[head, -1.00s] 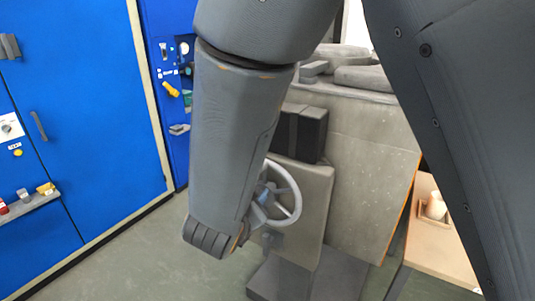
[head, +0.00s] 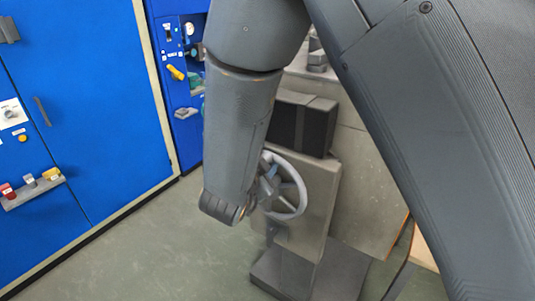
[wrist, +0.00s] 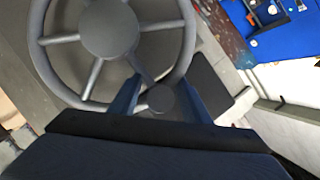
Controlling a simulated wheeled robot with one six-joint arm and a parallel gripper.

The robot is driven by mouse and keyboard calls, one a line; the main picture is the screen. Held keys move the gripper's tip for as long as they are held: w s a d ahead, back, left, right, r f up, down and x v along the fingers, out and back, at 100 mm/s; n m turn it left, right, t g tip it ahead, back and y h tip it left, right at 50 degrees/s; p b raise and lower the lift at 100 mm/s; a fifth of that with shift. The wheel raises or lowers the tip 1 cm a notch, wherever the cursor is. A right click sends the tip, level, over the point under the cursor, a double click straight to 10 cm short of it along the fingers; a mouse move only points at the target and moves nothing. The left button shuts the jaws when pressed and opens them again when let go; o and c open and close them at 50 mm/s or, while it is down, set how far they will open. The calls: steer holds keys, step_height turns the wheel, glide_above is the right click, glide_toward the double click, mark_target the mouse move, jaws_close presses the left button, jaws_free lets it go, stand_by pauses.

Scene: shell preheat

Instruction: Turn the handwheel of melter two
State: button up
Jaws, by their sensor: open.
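The grey handwheel (head: 290,197) stands on the front of a grey machine block, partly hidden by my arm in the head view. In the wrist view the handwheel (wrist: 107,28) shows its round hub, spokes and rim at the top. A round grey knob (wrist: 161,99) sits at the rim's near side. My gripper (wrist: 156,97) is open, with one blue finger on each side of the knob. I cannot tell whether either finger touches it. In the head view my gripper (head: 267,184) is at the wheel's left side, mostly hidden by my forearm.
A black box (head: 303,123) sits above the wheel on the machine. A dark base (head: 300,274) stands on the floor below. A blue cabinet (head: 90,100) with controls and a small shelf (head: 33,191) stands at left. Green floor between is clear.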

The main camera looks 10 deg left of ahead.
steer(key=shift+w+f, duration=0.2)
steer(key=shift+w, duration=0.4)
jaws_close()
steer(key=shift+d+f, duration=0.1)
